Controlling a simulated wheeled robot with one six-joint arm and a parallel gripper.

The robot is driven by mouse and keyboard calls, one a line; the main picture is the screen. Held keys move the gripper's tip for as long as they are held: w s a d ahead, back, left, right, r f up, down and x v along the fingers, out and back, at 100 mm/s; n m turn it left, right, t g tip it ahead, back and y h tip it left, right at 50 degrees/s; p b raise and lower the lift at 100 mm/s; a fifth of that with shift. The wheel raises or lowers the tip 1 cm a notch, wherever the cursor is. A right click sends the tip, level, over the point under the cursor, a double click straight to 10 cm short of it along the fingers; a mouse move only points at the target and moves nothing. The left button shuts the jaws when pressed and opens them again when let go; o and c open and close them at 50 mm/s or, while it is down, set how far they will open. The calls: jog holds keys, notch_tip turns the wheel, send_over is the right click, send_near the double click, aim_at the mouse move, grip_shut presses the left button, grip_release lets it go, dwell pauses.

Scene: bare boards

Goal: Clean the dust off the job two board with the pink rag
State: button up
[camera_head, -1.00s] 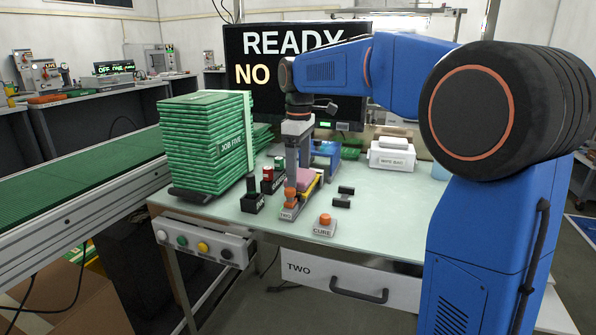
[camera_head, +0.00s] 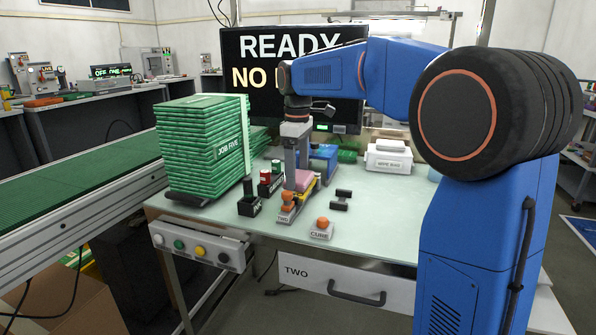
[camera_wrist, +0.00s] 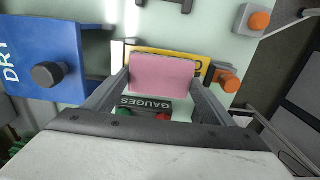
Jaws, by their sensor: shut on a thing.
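My gripper (camera_head: 293,180) points down over the middle of the bench, shut on a pink rag (camera_wrist: 162,74). The rag also shows beside the fingers in the head view (camera_head: 304,177). In the wrist view the rag spans the space between both fingers. Under it lies a yellow board (camera_wrist: 150,53) with part of a letter showing; the rag hides most of it. The board sits at a grey fixture labelled TWO (camera_head: 283,219) with an orange knob. I cannot tell whether rag and board touch, and no dust can be made out.
A tall stack of green JOB FIVE boards (camera_head: 203,150) stands left. A GAUGES holder (camera_wrist: 143,104) and a blue DRY box (camera_wrist: 42,52) flank the fixture. An orange CURE button (camera_head: 321,223) is in front, a white wipe box (camera_head: 390,159) behind.

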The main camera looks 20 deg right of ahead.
jog(key=shift+s+a, duration=0.6)
jog(key=shift+s, duration=0.25)
jog(key=shift+w, duration=0.1)
dwell(0.3)
jog(key=shift+w+d, duration=0.75)
jog(key=shift+w, duration=0.2)
jog(key=shift+s+a, duration=0.15)
jog(key=shift+s, duration=0.05)
jog(key=shift+s+a, duration=0.65)
jog(key=shift+s, duration=0.2)
jog(key=shift+w+d, duration=0.15)
dwell(1.2)
jog(key=shift+w+d, duration=0.65)
jog(key=shift+w, duration=0.25)
jog(key=shift+s+a, duration=0.1)
jog(key=shift+s, duration=0.05)
